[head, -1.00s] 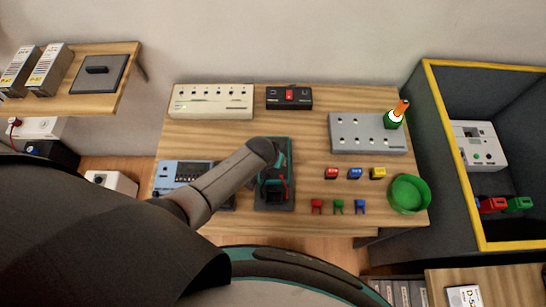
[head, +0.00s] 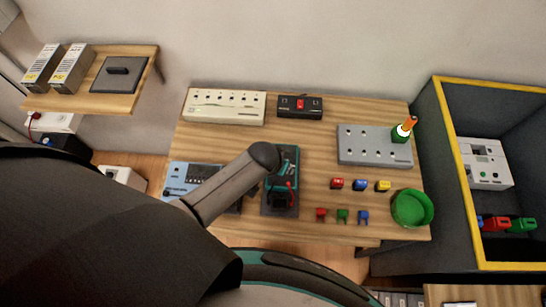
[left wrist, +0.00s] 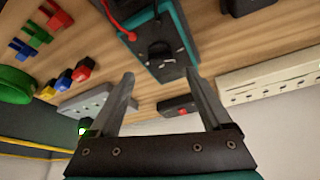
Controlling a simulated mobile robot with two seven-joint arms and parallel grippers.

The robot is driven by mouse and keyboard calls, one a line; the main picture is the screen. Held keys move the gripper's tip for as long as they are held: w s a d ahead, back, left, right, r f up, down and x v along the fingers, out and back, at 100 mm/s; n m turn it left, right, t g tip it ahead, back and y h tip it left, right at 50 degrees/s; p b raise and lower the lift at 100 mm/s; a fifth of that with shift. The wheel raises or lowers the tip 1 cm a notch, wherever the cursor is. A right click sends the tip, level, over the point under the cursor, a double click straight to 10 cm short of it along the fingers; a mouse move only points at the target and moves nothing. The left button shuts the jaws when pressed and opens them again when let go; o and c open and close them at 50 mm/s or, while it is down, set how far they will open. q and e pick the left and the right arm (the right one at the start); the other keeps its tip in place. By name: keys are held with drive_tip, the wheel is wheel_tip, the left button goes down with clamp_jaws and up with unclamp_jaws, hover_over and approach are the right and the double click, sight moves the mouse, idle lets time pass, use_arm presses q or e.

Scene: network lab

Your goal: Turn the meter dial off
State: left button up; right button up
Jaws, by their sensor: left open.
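The meter (head: 290,158), a teal-edged black unit with a red lead, lies on the wooden workbench near its middle. The left wrist view also shows the meter (left wrist: 181,72), with its black round dial (left wrist: 158,50) facing the camera. I cannot read the dial's setting. My left gripper (left wrist: 160,75) is open and empty, its two fingers apart on either side of the meter's near end, with the dial beyond the gap between the tips. Contact is not visible. In the head view my left arm hides the gripper and partly covers the meter's left side. My right gripper is not in view.
A blue device (head: 190,175) sits left of the meter. A black box with a red switch (head: 300,106) and a cream strip (head: 225,107) lie behind. Small coloured plugs (head: 342,215), a green bowl (head: 411,223) and a grey panel (head: 374,154) stand right.

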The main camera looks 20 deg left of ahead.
use_arm(q)
drive_tip(key=p+v, duration=0.2)
drive_tip(key=v, duration=0.7)
idle(0.4)
